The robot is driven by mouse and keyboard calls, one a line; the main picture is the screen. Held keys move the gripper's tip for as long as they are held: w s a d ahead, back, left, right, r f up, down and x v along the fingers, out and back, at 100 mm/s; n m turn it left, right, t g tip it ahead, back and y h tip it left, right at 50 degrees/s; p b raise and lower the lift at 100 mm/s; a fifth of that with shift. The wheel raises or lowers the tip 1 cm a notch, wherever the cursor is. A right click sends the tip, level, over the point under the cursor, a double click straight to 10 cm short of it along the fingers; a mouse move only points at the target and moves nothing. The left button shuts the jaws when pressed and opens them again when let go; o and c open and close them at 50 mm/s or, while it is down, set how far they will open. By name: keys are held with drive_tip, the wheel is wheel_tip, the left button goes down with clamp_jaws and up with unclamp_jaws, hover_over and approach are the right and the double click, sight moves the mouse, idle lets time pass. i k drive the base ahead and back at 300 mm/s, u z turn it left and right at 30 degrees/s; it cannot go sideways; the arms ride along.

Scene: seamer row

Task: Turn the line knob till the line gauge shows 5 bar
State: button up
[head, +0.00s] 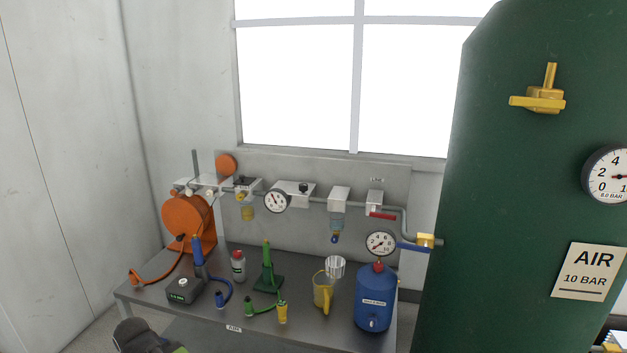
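A small white-faced line gauge (276,201) sits on the grey pipe along the back panel. Its needle seems to point to the upper left, but the numbers are too small to read. Just right of it, a black knob (303,188) stands on a grey regulator block (291,196); it seems to be the line knob. Another dark knob (241,181) tops the unit with the yellow bowl, left of the gauge. A dark rounded shape at the bottom left edge seems to be part of my arm. My gripper's fingers do not show.
The bench (340,325) carries an orange hose reel (190,222), a green tool (267,270), a yellow jug (323,292) and a blue tank (375,298) with its own gauge (380,243). A red-handled valve (382,215) is on the pipe. A large green tank (505,200) blocks the right.

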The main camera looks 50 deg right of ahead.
sight(303, 187)
drive_tip(key=z, duration=0.4)
drive_tip(key=i, duration=1.55)
drive_tip(key=u, duration=0.55)
